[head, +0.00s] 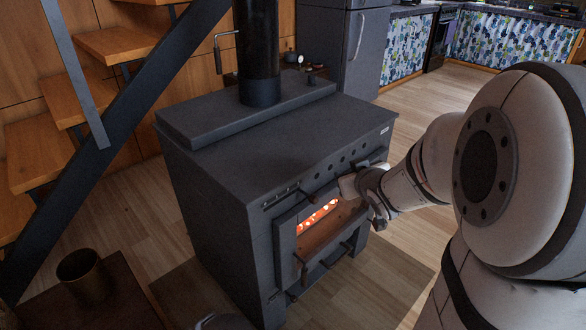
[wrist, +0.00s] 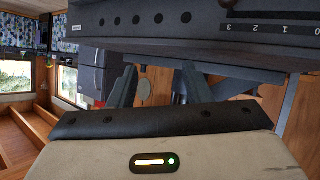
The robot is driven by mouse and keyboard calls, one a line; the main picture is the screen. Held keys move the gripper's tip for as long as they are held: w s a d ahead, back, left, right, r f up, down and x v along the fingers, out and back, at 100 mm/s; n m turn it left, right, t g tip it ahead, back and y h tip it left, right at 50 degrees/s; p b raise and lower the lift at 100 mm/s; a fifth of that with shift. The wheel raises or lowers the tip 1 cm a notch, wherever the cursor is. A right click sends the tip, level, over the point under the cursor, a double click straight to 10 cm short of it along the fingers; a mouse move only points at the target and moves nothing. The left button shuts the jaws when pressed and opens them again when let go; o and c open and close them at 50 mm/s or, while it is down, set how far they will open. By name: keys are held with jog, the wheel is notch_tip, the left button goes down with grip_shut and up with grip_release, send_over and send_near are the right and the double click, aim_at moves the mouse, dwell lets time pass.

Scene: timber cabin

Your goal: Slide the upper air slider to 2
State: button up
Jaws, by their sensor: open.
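The dark grey stove (head: 235,150) stands mid-picture in the head view. The upper air slider's scale (head: 282,195) runs along its upper front, left of my gripper (head: 362,197). In the wrist view the scale (wrist: 270,28) is inverted and reads 3, 2, 1, 0 from left to right. A dark piece (wrist: 228,5) beside the 3 may be the slider's handle; it is partly cut off. My gripper (wrist: 155,88) is open by the stove's upper right front, right of the scale in the head view. I see nothing held between its fingers.
The glowing firebox (head: 317,217) lies below the scale, with dark door handles (head: 303,268) in front. A black flue pipe (head: 258,55) rises from the top. Stairs (head: 45,115) stand left, and a metal cup (head: 83,276) front left. Floor right of the stove is clear.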

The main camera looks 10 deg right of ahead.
aim_at(317, 201)
jog(key=a+f+n+y+b, duration=0.1)
jog(key=f+y+b, duration=0.2)
jog(key=f, duration=0.1)
jog(key=a+f+n+t+y+b, duration=0.1)
jog(key=f+y+b, duration=0.2)
jog(key=f, duration=0.1)
jog(key=a+f+n+t+y+b, duration=0.1)
jog(key=a+f+n+y+b, duration=0.1)
jog(key=f+y+b, duration=0.1)
jog(key=shift+w+f+y+b, duration=0.1)
jog(key=shift+f+y+b, duration=0.3)
jog(key=shift+f+y, duration=0.2)
jog(key=b+x, duration=0.1)
jog(key=x, duration=0.6)
jog(key=shift+w+a+r+b, duration=0.2)
jog(key=shift+a+b, duration=0.15)
jog(key=shift+b, duration=0.05)
grip_shut()
